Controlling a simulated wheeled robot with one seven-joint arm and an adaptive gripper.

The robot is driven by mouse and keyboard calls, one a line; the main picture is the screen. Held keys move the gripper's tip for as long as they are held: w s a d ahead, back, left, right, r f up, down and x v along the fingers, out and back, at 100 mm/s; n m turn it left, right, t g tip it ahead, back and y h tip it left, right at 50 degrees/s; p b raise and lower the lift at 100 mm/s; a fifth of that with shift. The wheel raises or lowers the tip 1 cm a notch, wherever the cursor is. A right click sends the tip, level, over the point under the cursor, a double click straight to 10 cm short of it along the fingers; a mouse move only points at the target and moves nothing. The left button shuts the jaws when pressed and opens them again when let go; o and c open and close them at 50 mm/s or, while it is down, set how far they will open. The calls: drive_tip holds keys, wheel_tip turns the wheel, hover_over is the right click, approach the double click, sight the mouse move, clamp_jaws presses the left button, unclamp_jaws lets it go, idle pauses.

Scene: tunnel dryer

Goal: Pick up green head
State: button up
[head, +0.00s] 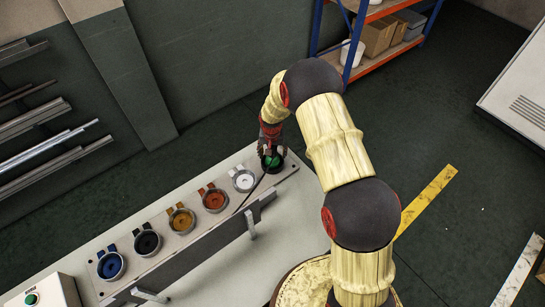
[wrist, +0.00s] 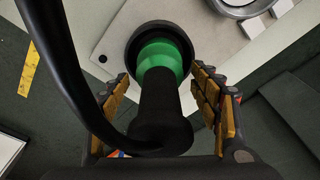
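The green head (wrist: 165,55) has a green collar and a thick black handle with a black hose, and sits in a dark round cup at the end of the bench. In the head view the green head (head: 272,162) is partly hidden under my gripper (head: 271,147). In the wrist view my gripper (wrist: 160,95) is open, with one padded finger on each side of the black handle. Gaps show between the handle and both fingers.
A row of cups holds white (head: 244,180), red (head: 214,200), orange (head: 181,219), black (head: 147,241) and blue (head: 110,265) heads on the bench (head: 215,275). A grey rail runs in front of them. A blue-and-orange shelf (head: 385,12) stands behind.

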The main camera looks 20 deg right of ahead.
drive_tip(key=shift+c, duration=1.2)
clamp_jaws()
drive_tip(key=shift+w+r, duration=0.1)
